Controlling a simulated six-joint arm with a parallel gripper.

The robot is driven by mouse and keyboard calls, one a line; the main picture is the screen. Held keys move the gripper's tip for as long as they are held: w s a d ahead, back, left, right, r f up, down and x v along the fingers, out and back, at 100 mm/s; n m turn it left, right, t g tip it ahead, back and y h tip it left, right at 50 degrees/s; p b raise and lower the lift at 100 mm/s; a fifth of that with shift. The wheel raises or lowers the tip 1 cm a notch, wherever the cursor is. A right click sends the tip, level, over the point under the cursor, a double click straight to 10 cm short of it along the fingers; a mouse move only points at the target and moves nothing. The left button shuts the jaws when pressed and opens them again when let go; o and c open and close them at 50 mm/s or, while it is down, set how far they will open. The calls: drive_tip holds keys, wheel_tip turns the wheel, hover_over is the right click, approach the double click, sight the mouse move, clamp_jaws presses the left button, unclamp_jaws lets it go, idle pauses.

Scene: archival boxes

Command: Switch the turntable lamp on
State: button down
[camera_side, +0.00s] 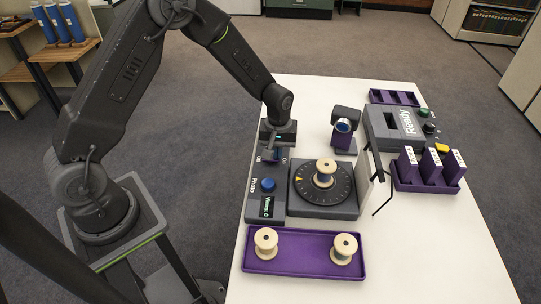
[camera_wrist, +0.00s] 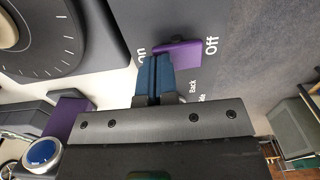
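The lamp switch is a purple lever (camera_wrist: 180,57) on a dark control box (camera_side: 265,206), between the printed words On and Off. In the wrist view On is to its left and Off to its right. My gripper (camera_wrist: 154,72) has its blue fingers together, with no clear gap, at the On side of the lever; I cannot tell whether they touch it. In the side view my gripper (camera_side: 272,150) comes down over the switch and partly hides it. The turntable (camera_side: 318,197) beside the box carries a thread spool (camera_side: 325,172).
The box also has a blue Photo button (camera_side: 268,185) and a small display. A blue-lensed device (camera_side: 344,128) stands behind the turntable. A purple tray (camera_side: 290,271) with two spools lies in front.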

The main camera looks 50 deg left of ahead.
drive_tip(key=shift+r, duration=2.95)
